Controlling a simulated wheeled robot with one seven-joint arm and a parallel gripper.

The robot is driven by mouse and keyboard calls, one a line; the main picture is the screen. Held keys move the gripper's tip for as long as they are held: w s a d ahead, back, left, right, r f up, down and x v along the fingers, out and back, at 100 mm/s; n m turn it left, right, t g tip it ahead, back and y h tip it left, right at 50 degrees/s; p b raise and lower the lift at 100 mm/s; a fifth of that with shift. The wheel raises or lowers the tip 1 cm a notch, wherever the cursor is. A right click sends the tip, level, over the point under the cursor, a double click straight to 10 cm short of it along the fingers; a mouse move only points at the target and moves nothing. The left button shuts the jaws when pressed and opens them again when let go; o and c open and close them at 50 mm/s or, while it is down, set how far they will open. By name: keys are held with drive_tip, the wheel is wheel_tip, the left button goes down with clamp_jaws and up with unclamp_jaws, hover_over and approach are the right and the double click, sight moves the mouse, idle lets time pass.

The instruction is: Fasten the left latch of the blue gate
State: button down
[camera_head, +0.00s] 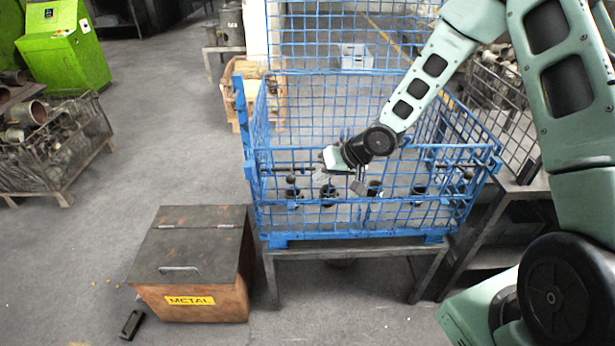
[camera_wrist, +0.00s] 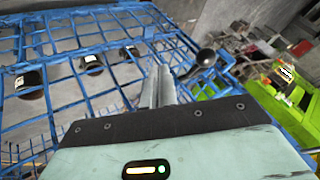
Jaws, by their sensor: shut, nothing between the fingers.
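The blue gate (camera_head: 300,219) is the front mesh panel of a blue wire cage, which stands on a metal table. Its left end meets the blue corner post (camera_head: 247,135). My gripper (camera_head: 357,187) is shut and empty, near the middle of the gate's upper part and well to the right of the left post. In the wrist view its grey fingers (camera_wrist: 162,85) are together, with blue mesh around them. I cannot tell whether they touch the mesh.
Several dark round parts (camera_head: 328,194) sit in the cage behind the gate. A metal scrap box (camera_head: 200,250) stands on the floor at the left front. A wire bin (camera_head: 60,140) and a green machine (camera_head: 65,45) are farther left. Open floor lies between.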

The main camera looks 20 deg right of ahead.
sight(288, 176)
drive_tip(key=a, duration=0.4)
drive_tip(key=shift+w+r+p, duration=0.25)
drive_tip(key=shift+r+p, duration=0.1)
drive_tip(key=shift+p, duration=0.05)
drive_tip(key=shift+w+a+b, duration=0.2)
drive_tip(key=shift+w+a, duration=0.05)
drive_tip(key=shift+a, duration=0.45)
drive_tip(key=shift+w+a+b, duration=0.15)
drive_tip(key=shift+w+a, duration=0.05)
drive_tip(key=shift+a, duration=0.55)
drive_tip(key=shift+w+a+b, duration=0.2)
drive_tip(key=shift+w+a, duration=0.05)
drive_tip(key=shift+a, duration=0.45)
